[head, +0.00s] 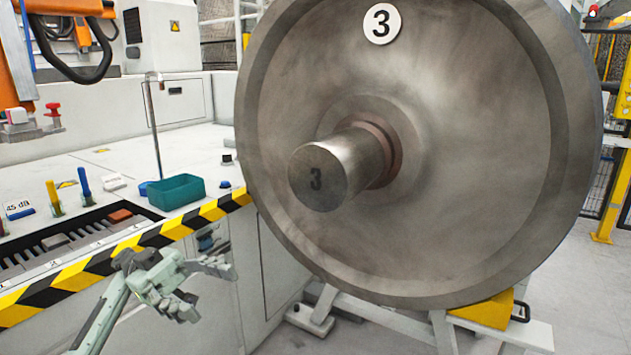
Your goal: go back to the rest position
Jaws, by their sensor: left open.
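My left gripper (213,292) is in the lower left of the head view, with its arm coming up from the bottom edge. Its fingers are apart and nothing is between them. It is in front of the bench's striped front edge, left of the large wheel and apart from it. My right gripper is not in view.
A large steel wheel (480,150) marked 3, with a protruding axle (325,178), stands on a white support with a yellow chock (485,311). The bench (110,165) at left has a striped edge and holds a teal tray (175,192). Open floor shows at right.

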